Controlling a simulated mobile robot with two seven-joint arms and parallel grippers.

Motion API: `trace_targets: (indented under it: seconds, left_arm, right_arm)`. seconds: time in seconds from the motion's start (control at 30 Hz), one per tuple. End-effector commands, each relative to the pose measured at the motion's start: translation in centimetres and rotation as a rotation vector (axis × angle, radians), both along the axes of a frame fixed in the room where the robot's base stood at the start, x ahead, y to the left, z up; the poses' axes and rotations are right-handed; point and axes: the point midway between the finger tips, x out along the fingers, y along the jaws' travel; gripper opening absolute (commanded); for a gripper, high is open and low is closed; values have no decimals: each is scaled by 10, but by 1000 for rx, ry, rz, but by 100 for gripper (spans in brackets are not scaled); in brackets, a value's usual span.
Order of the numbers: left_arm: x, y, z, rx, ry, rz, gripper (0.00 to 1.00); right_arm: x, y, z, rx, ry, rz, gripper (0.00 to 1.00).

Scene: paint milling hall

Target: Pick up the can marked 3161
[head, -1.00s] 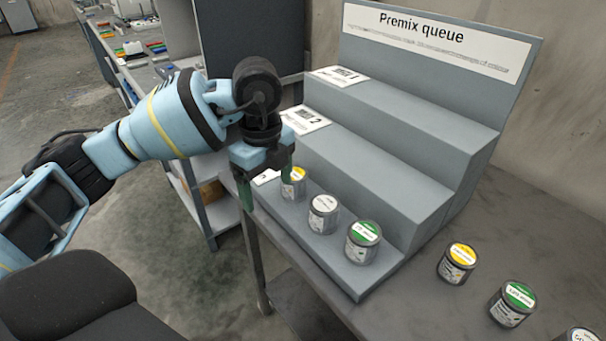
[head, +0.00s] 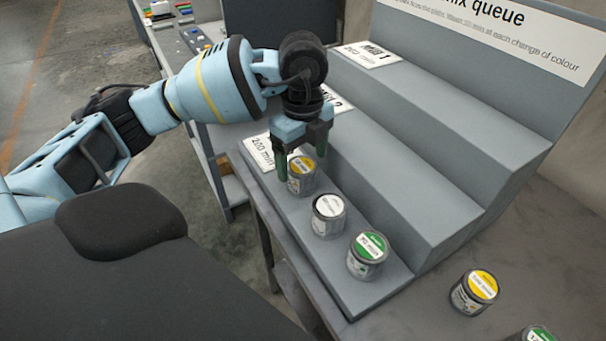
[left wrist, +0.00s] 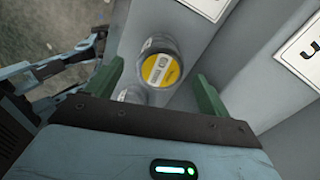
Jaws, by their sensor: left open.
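Three cans stand in a row on the lowest step of the grey stepped rack (head: 385,290): a yellow-lidded can (head: 300,184), a white-lidded can (head: 328,214) and a green-lidded can (head: 367,254). I cannot read 3161 on any label. My left gripper (head: 301,162) is open and empty, pointing down at the yellow-lidded can. Its fingers overlap the can's top in the head view. In the left wrist view the yellow-lidded can (left wrist: 161,67) shows between the two open fingers, beyond their tips. My right gripper is out of view.
Another yellow-lidded can (head: 475,291) and a partly cut-off green-lidded can (head: 536,335) stand on the table to the right of the rack. White cards (head: 368,54) lie on the steps. The rack's higher steps rise behind the gripper. The upper steps hold no cans.

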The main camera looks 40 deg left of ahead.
Motion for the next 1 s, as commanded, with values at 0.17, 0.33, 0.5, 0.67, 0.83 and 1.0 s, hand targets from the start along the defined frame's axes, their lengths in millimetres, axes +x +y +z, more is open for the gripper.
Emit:
trace_targets:
  seconds: [0.17, 0.33, 0.5, 0.67, 0.83, 1.0]
  left_arm:
    - [0, 0, -5, 0, 0, 0, 81]
    - [-1, 0, -29, 0, 2, -1, 81]
    - [0, 0, -48, 0, 0, -1, 81]
    - [0, 0, -52, 0, -2, -1, 81]
    - [0, 0, -52, 0, -2, -1, 78]
    - [0, 0, -52, 0, -2, -1, 56]
  right_arm:
    - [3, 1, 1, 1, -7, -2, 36]
    - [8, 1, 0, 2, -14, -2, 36]
    - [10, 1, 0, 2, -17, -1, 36]
    - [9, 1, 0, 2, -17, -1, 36]
    - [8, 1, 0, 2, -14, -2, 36]
    - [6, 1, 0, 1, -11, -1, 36]
